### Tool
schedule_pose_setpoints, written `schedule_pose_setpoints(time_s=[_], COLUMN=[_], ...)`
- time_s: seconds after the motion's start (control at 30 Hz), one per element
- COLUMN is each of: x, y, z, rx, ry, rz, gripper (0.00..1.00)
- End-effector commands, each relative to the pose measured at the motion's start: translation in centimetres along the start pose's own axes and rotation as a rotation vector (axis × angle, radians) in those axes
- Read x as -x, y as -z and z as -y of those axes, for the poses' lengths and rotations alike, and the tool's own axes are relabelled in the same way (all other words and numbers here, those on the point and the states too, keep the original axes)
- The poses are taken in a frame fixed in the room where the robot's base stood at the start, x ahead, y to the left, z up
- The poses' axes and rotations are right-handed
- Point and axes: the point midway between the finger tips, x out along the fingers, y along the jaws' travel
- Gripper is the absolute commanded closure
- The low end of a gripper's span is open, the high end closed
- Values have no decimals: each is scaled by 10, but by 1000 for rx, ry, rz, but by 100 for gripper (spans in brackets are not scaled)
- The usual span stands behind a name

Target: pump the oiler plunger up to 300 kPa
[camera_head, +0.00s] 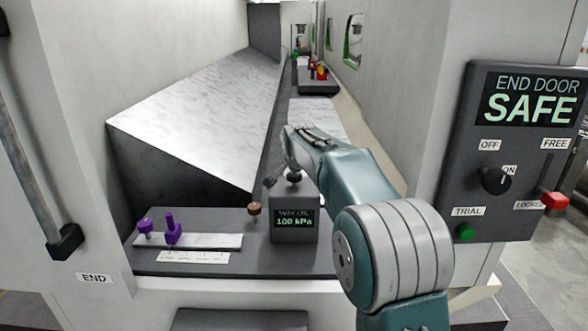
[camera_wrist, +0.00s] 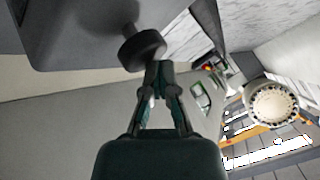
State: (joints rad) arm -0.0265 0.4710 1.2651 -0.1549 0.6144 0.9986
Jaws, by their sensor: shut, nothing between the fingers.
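The oiler is a dark grey box (camera_head: 294,232) on the bench, with a lit display reading "WAY OIL 100 kPa". Its plunger has a round black knob (camera_head: 294,177) on top. In the wrist view the knob (camera_wrist: 142,48) shows as a dark disc on a stem, with the grey box beyond it. My gripper (camera_head: 271,181) is at the knob's left side in the head view. In the wrist view my gripper (camera_wrist: 160,70) is shut and empty, its fingertips right by the knob's edge. I cannot tell whether they touch it.
Purple pieces (camera_head: 172,230) stand on a pale plate left of the oiler, and a brown knob (camera_head: 254,210) stands close to the box. A control panel (camera_head: 510,150) at right reads "END DOOR SAFE". A large sloped marbled block (camera_head: 200,110) rises behind.

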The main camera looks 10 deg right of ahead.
Motion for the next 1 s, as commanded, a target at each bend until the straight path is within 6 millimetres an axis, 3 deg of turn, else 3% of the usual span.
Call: schedule_pose_setpoints(time_s=[1.0], x=[22], y=[15], z=[16], rx=[0], ry=[-1], rz=[1], gripper=[100])
